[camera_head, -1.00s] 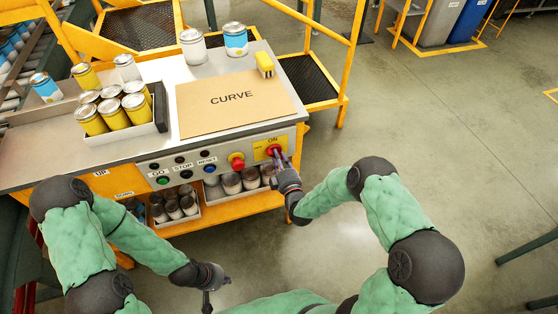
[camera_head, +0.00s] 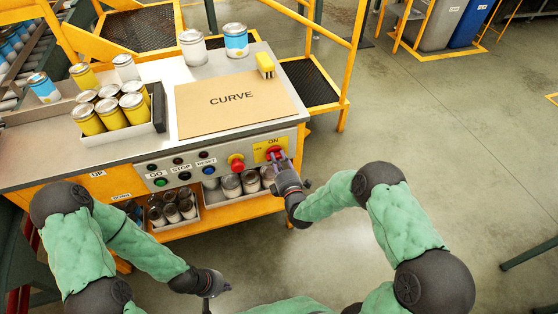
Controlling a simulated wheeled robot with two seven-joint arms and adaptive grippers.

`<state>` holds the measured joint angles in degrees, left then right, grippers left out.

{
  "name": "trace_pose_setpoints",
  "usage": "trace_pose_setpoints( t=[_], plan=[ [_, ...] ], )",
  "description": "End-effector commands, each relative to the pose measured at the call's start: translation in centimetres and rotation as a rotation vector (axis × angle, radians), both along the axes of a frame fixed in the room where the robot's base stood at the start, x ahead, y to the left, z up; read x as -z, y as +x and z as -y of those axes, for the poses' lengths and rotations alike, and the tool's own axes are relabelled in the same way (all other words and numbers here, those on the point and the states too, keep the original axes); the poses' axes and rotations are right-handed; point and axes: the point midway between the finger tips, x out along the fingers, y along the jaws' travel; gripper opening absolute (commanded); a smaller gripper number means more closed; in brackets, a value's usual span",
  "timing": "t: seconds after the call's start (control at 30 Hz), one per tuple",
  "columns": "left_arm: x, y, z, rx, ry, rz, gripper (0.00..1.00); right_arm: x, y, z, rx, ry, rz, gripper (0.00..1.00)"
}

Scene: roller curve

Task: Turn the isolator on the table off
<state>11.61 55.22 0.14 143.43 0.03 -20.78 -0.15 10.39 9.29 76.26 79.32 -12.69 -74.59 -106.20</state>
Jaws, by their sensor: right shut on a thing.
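The isolator (camera_head: 273,151) is a red rotary handle on a yellow plate marked ON, at the right end of the table's front control panel. My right gripper (camera_head: 281,162) is at the isolator from the front, its fingers shut on the red handle and partly hiding it. The exact angle of the handle is hard to make out. My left gripper (camera_head: 209,293) hangs low in front of the table, away from the panel; its fingers are too small and dark to tell whether they are open.
A red push button (camera_head: 237,165) on a yellow base sits just left of the isolator. GO, STOP and RESET buttons (camera_head: 185,176) are further left. Cans (camera_head: 231,186) stand on the shelf below. A CURVE board (camera_head: 236,103) lies on the table (camera_head: 165,69). Floor to the right is clear.

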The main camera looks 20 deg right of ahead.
Motion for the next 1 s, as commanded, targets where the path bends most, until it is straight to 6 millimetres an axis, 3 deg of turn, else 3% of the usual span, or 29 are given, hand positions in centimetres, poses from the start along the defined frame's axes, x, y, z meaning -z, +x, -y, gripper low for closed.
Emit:
trace_pose_setpoints(
  t=[0.53, 0.57, 0.63, 1.0],
  plan=[
    [0.1, 0.01, 0.0, 0.0, 0.0, 0.0, 0.0, 0.11, -0.07, -0.09, -0.002, -0.027, -0.002, 0.0],
    [0.1, 0.01, 0.0, 0.0, 0.0, 0.0, 0.0, 0.11, -0.07, -0.1, -0.002, -0.027, -0.002, 0.33],
    [0.1, 0.01, 0.0, 0.0, 0.0, 0.0, 0.0, 0.11, -0.07, -0.09, -0.002, -0.027, -0.002, 0.52],
    [0.1, 0.01, 0.0, 0.0, 0.0, 0.0, 0.0, 0.05, -0.21, -0.02, 0.0, -0.025, -0.001, 0.52]
  ],
)
